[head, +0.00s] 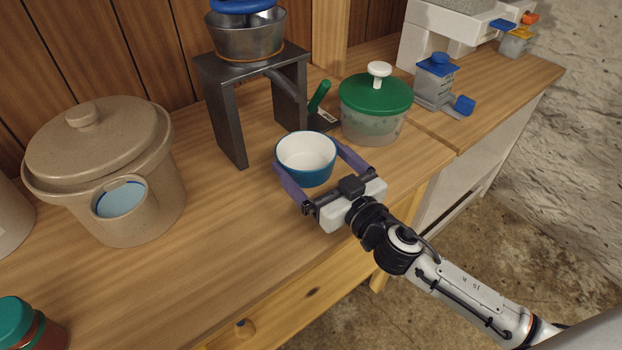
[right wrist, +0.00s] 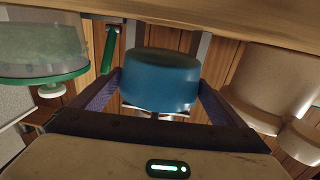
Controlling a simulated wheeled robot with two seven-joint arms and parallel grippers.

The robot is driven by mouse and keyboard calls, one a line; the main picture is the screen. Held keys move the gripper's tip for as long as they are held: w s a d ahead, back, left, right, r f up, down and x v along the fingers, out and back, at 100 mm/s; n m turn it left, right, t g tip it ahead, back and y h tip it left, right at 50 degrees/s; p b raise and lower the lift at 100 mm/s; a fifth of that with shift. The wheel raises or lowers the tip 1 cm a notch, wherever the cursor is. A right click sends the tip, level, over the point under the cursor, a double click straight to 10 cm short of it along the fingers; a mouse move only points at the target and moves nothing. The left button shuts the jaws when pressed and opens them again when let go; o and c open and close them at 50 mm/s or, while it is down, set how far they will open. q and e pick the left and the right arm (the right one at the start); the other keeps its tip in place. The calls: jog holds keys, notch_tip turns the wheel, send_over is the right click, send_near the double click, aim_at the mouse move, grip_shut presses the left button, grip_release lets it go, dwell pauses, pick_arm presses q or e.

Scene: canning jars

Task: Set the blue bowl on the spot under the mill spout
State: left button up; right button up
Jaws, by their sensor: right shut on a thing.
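The blue bowl (head: 306,160) has a white inside and is upright in front of the mill. My right gripper (head: 312,160) is shut on the bowl, with a purple finger on each side. The right wrist view, which is upside down, also shows the bowl (right wrist: 160,78) between the fingers. I cannot tell whether its base touches the counter. The mill (head: 246,40) has a metal hopper on a dark stand (head: 232,120), and its spout (head: 285,84) slants down to the right, behind the bowl. No marked spot shows under the spout. My left gripper is out of view.
A large beige crock (head: 105,165) stands left. A green-lidded jar (head: 22,325) is at the front left. The wooden counter (head: 215,220) is clear front left of the bowl.

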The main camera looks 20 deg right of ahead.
aim_at(320, 184)
notch_tip(320, 184, down, 4)
jog(key=shift+r+b, duration=0.2)
jog(key=shift+b, duration=0.6)
jog(key=shift+f, duration=0.25)
jog(key=o, duration=0.8)
